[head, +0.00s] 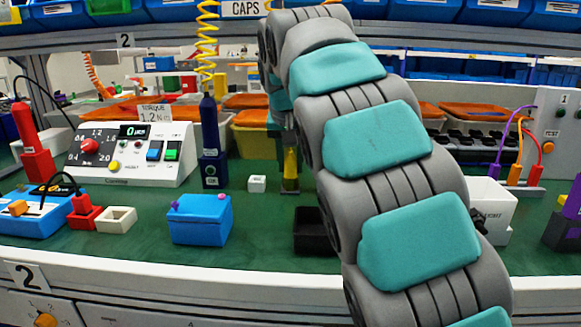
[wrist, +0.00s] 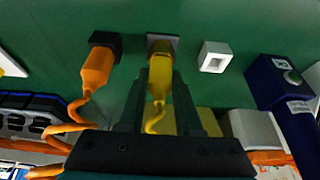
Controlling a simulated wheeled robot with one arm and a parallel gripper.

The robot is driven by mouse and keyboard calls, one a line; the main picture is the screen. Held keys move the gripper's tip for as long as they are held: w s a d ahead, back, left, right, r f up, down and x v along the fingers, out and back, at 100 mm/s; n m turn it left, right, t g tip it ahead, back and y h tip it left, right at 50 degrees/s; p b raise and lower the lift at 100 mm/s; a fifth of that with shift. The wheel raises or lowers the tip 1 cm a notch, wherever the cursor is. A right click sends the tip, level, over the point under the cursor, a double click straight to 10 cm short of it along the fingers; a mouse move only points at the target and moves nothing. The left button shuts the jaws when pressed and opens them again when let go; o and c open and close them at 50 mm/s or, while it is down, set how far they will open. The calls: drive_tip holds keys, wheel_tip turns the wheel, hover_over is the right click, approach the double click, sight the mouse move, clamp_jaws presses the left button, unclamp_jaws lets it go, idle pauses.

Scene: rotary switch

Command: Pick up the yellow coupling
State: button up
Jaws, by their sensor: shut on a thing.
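The yellow coupling (wrist: 160,72) stands between my gripper's two dark fingers in the wrist view, with a yellow cable curling back from it. Its far end meets a small grey base (wrist: 163,42); I cannot tell whether it is still seated there. My gripper (wrist: 161,84) is shut on the coupling. In the head view the coupling (head: 290,166) shows as a narrow upright yellow piece beside my arm, above its base. My arm hides most of my gripper there.
An orange coupling (wrist: 97,67) in a black base is left of the yellow one in the wrist view. A white square block (wrist: 215,57) and a dark blue holder (wrist: 278,84) are to the right. A blue box (head: 200,220) stands nearer on the green bench.

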sight(290, 156)
clamp_jaws()
drive_tip(key=shift+r, duration=0.1)
idle(0.3)
drive_tip(key=shift+r, duration=1.7)
drive_tip(key=shift+s+a, duration=0.1)
drive_tip(key=shift+s, duration=0.7)
drive_tip(key=s+a+r+b, duration=0.1)
drive_tip(key=s, duration=1.3)
drive_tip(key=shift+s+a+r, duration=0.15)
drive_tip(key=shift+a+r, duration=0.05)
drive_tip(key=shift+a, duration=0.1)
unclamp_jaws()
clamp_jaws()
